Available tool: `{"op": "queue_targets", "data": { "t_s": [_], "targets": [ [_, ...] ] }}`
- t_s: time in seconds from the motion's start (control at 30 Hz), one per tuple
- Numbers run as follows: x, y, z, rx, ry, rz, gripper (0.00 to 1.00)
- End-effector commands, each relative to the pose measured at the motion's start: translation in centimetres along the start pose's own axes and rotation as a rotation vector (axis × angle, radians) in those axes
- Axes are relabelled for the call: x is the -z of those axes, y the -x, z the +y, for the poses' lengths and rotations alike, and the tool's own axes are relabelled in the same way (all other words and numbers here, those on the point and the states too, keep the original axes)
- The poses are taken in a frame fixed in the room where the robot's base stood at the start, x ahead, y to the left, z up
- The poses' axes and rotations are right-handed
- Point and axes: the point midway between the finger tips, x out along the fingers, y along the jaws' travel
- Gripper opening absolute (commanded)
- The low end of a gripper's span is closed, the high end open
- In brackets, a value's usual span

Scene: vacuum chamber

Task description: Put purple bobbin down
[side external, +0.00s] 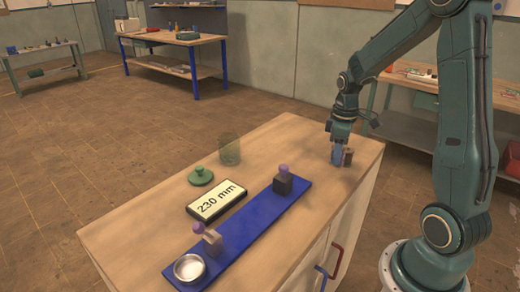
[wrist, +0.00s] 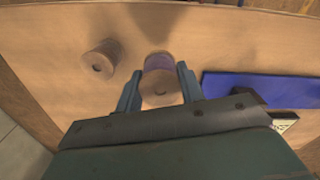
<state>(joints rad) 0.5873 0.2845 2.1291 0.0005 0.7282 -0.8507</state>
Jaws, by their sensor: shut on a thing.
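The purple bobbin (wrist: 158,63) has a purple winding and a tan wooden end. It sits between the two fingers of my gripper (wrist: 159,88) in the wrist view, and they are shut on it. In the side view my gripper (side external: 339,151) points down, low over the far right end of the wooden tabletop (side external: 285,150). I cannot tell whether the bobbin touches the wood. A second tan bobbin (wrist: 98,60) stands apart to the left in the wrist view; its winding is hard to make out. In the side view the fingers partly hide the bobbins.
Wood around my gripper is mostly clear.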

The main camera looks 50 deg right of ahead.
Motion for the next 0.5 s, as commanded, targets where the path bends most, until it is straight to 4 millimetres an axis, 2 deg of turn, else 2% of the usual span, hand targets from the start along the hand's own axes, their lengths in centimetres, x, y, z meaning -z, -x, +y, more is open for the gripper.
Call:
{"op": "queue_targets", "data": {
  "t_s": [0.17, 0.4, 0.5],
  "targets": [
    [0.0, -0.9, 0.0, 0.002, 0.000, -0.001, 0.16],
    [0.0, -3.6, 0.0, 0.002, 0.000, -0.002, 0.16],
    [0.0, -4.2, 0.0, 0.001, 0.000, -0.001, 0.16]
  ]
}}
